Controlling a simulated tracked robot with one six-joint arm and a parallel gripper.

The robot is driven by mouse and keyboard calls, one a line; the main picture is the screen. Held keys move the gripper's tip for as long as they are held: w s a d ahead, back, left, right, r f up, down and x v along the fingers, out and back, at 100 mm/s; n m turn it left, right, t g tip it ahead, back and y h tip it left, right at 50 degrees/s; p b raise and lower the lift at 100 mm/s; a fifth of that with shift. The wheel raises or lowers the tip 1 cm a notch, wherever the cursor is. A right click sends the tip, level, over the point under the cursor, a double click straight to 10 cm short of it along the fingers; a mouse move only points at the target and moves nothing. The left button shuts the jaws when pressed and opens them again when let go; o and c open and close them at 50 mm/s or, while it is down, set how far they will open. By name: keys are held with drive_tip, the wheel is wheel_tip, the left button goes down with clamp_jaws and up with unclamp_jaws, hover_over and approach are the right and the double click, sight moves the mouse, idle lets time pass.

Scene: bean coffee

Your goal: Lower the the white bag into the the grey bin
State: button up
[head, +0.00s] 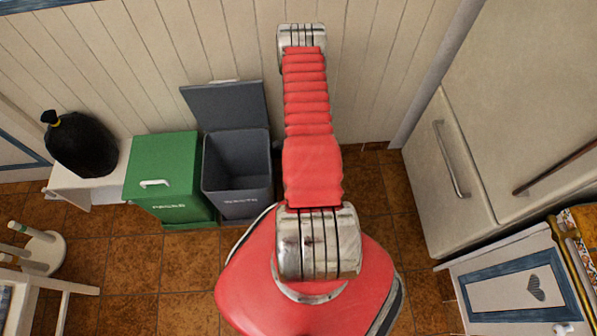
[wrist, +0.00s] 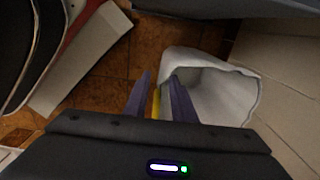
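The grey bin (head: 238,170) stands on the floor left of my arm in the head view. Its dark lid (head: 228,106) is tipped up against the wall and its inside looks empty. The white bag (wrist: 225,97) shows only in the wrist view, just right of the fingertips. My gripper (wrist: 158,90) has its two purple fingers close together around a narrow yellow strip (wrist: 157,105), which looks like the bag's tie. Where the strip meets the bag is hidden by the right finger. My gripper is hidden behind my arm in the head view.
A green bin (head: 165,170) with its lid shut stands directly left of the grey bin. A black bag (head: 82,145) sits on a white bench (head: 88,186). A panelled wall (head: 150,60) is behind. A fridge (head: 450,160) stands at right. Bare tiled floor (head: 130,270) lies in front.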

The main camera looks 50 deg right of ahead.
drive_tip(key=shift+f, duration=2.3)
clamp_jaws()
drive_tip(key=shift+r, duration=4.15)
